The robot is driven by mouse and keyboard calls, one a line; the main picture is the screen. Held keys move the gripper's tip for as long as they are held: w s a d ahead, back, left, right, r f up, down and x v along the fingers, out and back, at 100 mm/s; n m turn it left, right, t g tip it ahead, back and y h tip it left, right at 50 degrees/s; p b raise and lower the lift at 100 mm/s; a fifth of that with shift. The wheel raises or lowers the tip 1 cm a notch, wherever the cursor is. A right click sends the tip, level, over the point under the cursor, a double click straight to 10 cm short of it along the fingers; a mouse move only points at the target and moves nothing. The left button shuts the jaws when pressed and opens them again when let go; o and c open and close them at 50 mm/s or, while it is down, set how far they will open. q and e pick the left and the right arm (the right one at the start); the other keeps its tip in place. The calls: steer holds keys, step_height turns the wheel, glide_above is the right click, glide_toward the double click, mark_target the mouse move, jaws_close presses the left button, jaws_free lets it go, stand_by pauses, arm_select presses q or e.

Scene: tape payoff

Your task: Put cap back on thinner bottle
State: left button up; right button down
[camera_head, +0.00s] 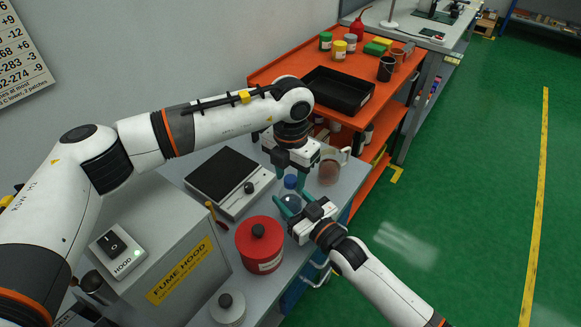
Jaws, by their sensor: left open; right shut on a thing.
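The thinner bottle (291,203) is a small, bluish clear bottle on the grey bench. A blue cap (290,182) shows at its top; I cannot tell whether it is seated or only resting there. My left gripper (291,174) points down from above, its teal fingers open on either side of the cap, not closed on it. My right gripper (287,208) reaches in from the lower right and is shut on the bottle's body. The fingers partly hide the bottle.
A glass beaker with brownish contents (328,172) stands close right of my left gripper. A red can (259,245) stands in front, and a scale (228,180) lies left. The fume hood box (170,262) is front left. An orange cart (290,66) stands behind.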

arm_select(q)
jaws_close()
steer(key=shift+o, duration=0.8)
jaws_free()
steer(key=shift+r, duration=0.1)
arm_select(e)
steer(key=c, duration=0.6)
jaws_free()
arm_select(q)
step_height(320, 180, up, 12)
